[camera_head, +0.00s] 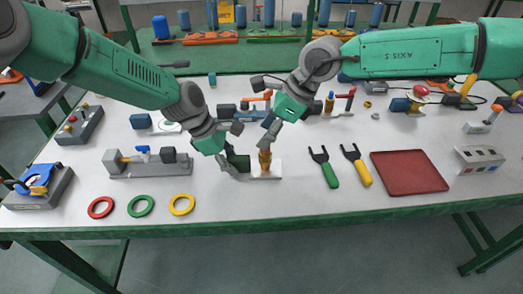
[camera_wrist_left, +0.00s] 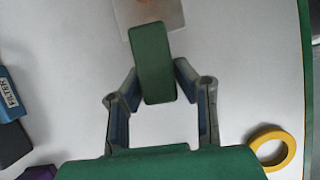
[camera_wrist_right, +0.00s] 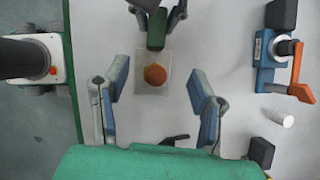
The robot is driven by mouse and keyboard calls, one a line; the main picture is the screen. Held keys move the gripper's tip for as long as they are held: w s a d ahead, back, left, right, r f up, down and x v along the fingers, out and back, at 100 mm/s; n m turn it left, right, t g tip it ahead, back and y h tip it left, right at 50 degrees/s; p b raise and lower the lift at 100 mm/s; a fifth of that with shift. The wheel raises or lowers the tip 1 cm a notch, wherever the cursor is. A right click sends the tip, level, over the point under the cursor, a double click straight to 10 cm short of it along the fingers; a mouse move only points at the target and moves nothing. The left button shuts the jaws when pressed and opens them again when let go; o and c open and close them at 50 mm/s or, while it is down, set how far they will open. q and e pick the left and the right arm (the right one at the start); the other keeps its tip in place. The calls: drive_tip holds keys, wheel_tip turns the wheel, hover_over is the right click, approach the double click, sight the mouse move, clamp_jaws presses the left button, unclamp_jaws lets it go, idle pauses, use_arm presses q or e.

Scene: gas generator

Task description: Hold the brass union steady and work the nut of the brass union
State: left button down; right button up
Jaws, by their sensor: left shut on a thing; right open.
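The brass union (camera_head: 265,160) stands upright on a pale base plate (camera_head: 275,174) near the table's front. Its orange-brown nut (camera_wrist_right: 154,75) shows from above in the right wrist view. My left gripper (camera_head: 231,163) is shut on a dark green block (camera_wrist_left: 152,60) beside the union. In the left wrist view the block hides most of the union, while the pale plate (camera_wrist_left: 165,14) shows behind it. My right gripper (camera_head: 270,136) is open above the union. In the right wrist view the nut lies between its spread fingers, and I cannot tell their height above it.
A grey fixture (camera_head: 150,168) stands left of the union. Red, green and yellow rings (camera_head: 181,204) lie at the front left. Two forked tools (camera_head: 356,164) and a red tray (camera_head: 409,172) lie to the right. Valves and fittings stand behind.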

sight(266, 153)
drive_tip(key=shift+c, duration=0.5)
drive_tip(key=shift+f+n+g+h, duration=0.4)
drive_tip(key=shift+f+h, duration=0.3)
drive_tip(key=shift+f, duration=1)
drive_tip(key=shift+f+n+g+h, duration=0.2)
drive_tip(key=shift+f+n+h, duration=0.4)
drive_tip(key=shift+f, duration=1.1)
drive_tip(key=c, duration=1)
drive_tip(key=shift+o, duration=0.2)
drive_tip(key=shift+w, duration=0.1)
